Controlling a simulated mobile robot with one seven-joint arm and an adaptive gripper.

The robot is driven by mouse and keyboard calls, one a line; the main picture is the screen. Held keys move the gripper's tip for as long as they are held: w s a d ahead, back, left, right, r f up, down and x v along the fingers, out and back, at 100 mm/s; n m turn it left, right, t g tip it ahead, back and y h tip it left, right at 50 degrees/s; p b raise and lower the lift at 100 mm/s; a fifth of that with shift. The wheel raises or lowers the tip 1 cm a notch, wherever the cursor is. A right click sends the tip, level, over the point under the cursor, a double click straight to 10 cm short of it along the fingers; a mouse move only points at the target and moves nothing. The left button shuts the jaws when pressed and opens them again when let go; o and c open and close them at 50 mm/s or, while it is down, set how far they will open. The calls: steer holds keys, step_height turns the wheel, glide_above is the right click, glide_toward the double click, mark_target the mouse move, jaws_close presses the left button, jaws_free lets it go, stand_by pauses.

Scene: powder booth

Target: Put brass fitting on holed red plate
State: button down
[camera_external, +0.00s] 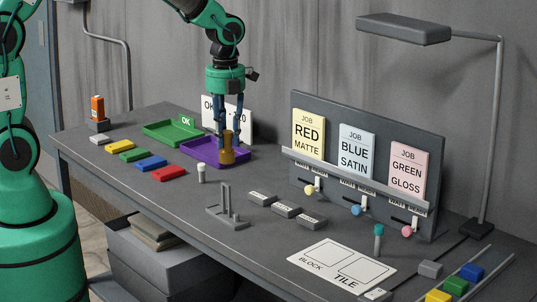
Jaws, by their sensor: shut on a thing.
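The brass fitting (227,156) is a golden-brown upright piece at the right part of the purple tray (196,153). My gripper (228,139) points straight down and is shut on the fitting's upper part. I cannot tell whether the fitting touches the tray floor or hangs just above it. A flat red plate (169,174) lies on the table to the left of and nearer than the fitting. Its holes are too small to make out.
A small white-topped cylinder (201,174) and a grey upright fixture (229,212) stand nearby. The job-card rack (360,150) is to the right.

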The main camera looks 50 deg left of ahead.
steer(key=s+a+n, duration=0.3)
steer(key=a+n, duration=0.1)
steer(key=a, duration=0.7)
steer(key=s+a+n, duration=0.3)
steer(key=a+n, duration=0.2)
steer(key=a, duration=0.5)
steer(key=s+a+n, duration=0.3)
steer(key=a+n, duration=0.1)
steer(key=a, duration=0.7)
step_height(320, 180, down, 11)
steer(key=shift+a+p, duration=0.15)
steer(key=shift+p, duration=0.15)
glide_above(168, 170)
steer(key=shift+f, duration=0.8)
steer(key=shift+s+f, duration=0.1)
steer(key=shift+f, duration=1.7)
steer(key=shift+f, duration=0.15)
